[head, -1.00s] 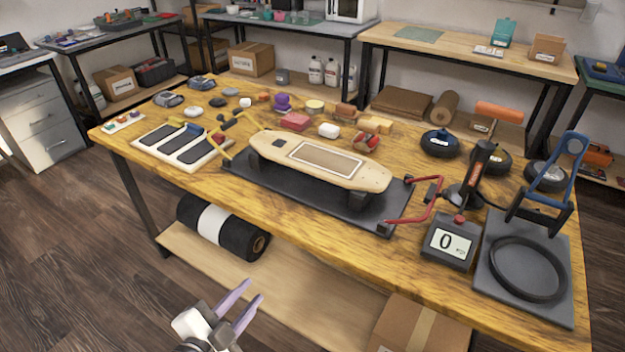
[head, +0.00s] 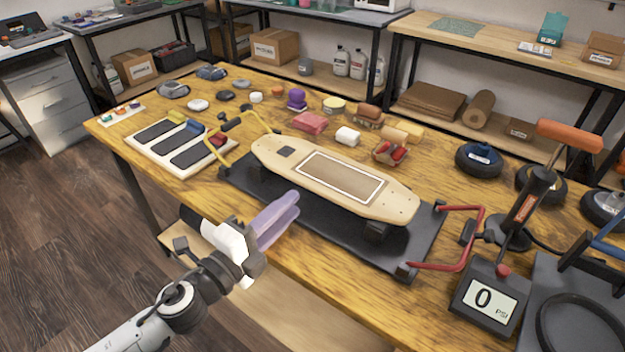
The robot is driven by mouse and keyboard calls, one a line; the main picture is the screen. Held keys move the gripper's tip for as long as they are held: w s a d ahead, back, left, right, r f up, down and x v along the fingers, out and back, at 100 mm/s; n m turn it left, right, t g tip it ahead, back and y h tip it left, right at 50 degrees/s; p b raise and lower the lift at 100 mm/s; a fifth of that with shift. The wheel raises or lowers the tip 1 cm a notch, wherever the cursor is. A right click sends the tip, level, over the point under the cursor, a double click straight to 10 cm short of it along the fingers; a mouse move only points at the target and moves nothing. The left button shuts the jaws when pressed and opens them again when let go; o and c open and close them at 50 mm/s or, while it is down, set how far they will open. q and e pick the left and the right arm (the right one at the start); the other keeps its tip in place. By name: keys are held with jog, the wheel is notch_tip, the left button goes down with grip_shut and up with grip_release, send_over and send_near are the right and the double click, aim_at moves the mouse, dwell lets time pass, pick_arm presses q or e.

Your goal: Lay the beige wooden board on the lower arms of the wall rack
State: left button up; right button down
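The beige wooden board (head: 268,149) is a long skateboard deck with a framed brown panel on top. It stands on its wheels on a black mat (head: 310,233) on the workbench. A yellow bracket is at its left end and a red bracket (head: 470,255) at its right end. My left gripper (head: 292,206), with pale purple fingers, is at the front edge of the bench, in front of the board and apart from it. Its two fingers show side by side with nothing between them, and it looks open. My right gripper is not in view. No wall rack shows.
A white tray with dark pads (head: 150,160) lies left of the board. Small coloured blocks and dark discs lie behind it. The floor at left is clear.

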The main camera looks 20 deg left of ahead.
aim_at(309, 188)
pick_arm(q)
jog(key=p+x, duration=0.1)
jog(key=x, duration=0.6)
jog(key=shift+w+d, duration=0.2)
jog(key=shift+w, duration=0.4)
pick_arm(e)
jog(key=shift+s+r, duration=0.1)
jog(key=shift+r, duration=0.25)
pick_arm(q)
grip_shut()
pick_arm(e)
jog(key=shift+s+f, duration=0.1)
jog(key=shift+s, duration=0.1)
